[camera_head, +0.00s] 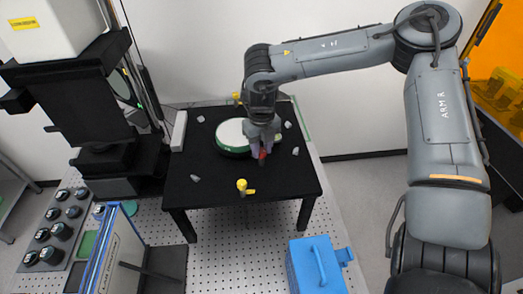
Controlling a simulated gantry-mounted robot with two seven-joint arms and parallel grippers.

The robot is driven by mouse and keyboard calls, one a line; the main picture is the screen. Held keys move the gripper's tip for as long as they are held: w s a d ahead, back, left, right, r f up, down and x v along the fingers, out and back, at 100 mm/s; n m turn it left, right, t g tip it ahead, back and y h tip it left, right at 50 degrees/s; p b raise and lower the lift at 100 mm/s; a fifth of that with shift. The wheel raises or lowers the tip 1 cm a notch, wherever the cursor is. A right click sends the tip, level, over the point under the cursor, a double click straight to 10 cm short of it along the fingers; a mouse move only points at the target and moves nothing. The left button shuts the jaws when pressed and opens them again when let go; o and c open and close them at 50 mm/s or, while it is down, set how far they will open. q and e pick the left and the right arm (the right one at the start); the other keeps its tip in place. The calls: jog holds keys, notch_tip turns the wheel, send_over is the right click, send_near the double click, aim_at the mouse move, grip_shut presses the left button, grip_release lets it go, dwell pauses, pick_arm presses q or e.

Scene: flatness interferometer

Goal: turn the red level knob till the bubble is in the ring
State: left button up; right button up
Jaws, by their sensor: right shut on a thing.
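The red level knob (262,155) shows as a small red piece at the tips of my right gripper (262,146), over the black table (225,190). The right gripper points down and is shut on the knob; its fingers hide part of it. Beside it on the left is a round white disc with a green rim (231,136). I cannot make out the bubble or the ring at this size. My left gripper is not in view.
Yellow knobs stand at the table's front (242,186) and back (237,97). Several small grey pieces lie on the tabletop. A blue box with a handle (316,266) stands at the front right. A tall black and white instrument (88,115) stands at the left.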

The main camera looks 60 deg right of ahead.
aim_at(262, 150)
jog(key=shift+m+b, duration=0.55)
jog(key=shift+m, duration=0.75)
jog(key=o, duration=1)
jog(key=shift+o, duration=0.2)
jog(key=shift+r, duration=0.15)
jog(key=shift+r, duration=0.25)
notch_tip(262, 150, up, 10)
jog(key=shift+b, duration=0.4)
jog(key=shift+r, duration=0.1)
